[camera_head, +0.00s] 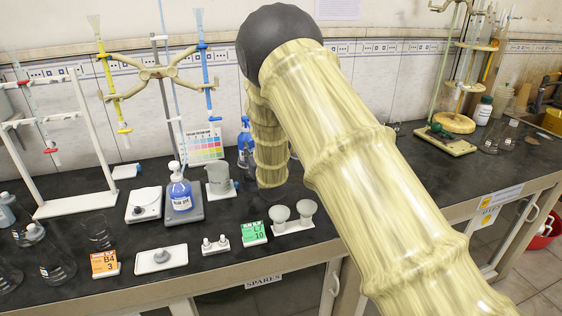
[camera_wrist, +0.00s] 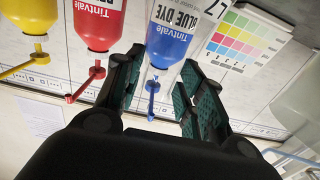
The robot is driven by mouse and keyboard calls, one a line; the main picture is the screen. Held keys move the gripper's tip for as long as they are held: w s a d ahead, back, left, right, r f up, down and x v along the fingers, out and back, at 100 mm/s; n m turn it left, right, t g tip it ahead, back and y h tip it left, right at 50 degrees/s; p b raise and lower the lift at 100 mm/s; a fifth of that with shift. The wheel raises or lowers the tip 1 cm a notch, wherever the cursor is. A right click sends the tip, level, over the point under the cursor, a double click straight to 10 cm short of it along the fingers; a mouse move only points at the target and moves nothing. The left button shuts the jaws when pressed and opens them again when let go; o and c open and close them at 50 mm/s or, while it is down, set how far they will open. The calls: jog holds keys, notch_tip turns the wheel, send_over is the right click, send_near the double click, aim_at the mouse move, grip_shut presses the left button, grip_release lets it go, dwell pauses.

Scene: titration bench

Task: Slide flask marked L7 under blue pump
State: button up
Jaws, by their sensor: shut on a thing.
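My gripper (camera_wrist: 158,78) is shut on a clear glass flask (camera_wrist: 222,75), hard to make out between the two fingers. A white label reading what looks like L7 shows beside the right finger. The blue pump (camera_wrist: 170,38), a bottle labelled BLUE DYE, is behind the fingers in the wrist view; the gap to the flask cannot be told. In the head view my arm hides the gripper; faint glass (camera_head: 271,178) shows below it.
Red (camera_wrist: 98,22) and yellow (camera_wrist: 30,12) pump bottles stand beside the blue one.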

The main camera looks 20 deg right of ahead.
jog(key=shift+a, duration=0.3)
dwell(0.5)
jog(key=o, duration=0.9)
jog(key=shift+c, duration=1.2)
jog(key=shift+s, duration=0.1)
jog(key=s, duration=0.8)
jog(key=shift+s+d, duration=0.15)
jog(key=shift+s, duration=0.25)
